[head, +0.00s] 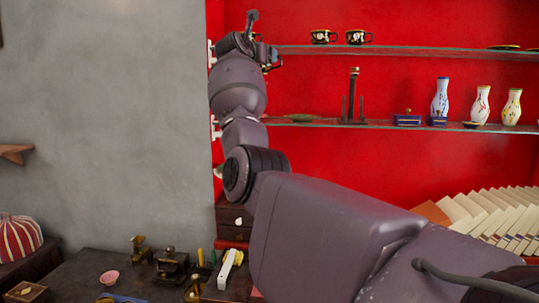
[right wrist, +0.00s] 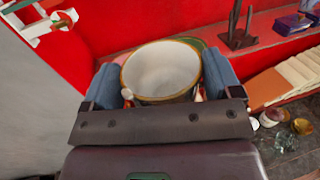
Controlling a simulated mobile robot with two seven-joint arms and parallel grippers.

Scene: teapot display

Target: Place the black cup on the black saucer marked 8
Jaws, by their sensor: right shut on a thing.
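My right gripper (right wrist: 160,82) is shut on a cup (right wrist: 162,68), with one blue-grey finger on each side. The cup has a white inside and a gold rim, and its mouth faces the wrist camera. Its outer side is mostly hidden. In the head view my right arm reaches up to the left end of the shelves, and the held cup cannot be made out there. A greenish saucer (head: 290,118) lies on the lower shelf; a green, gold-edged rim (right wrist: 196,43) shows behind the cup in the right wrist view. No number is readable. My left gripper is out of view.
Two black-and-gold cups (head: 340,37) stand on the upper glass shelf, with flat dark saucers (head: 504,47) at its right. A dark stand (head: 353,97), blue boxes (head: 407,119) and several vases (head: 480,104) stand on the lower shelf. A grey wall (head: 100,110) is at the left.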

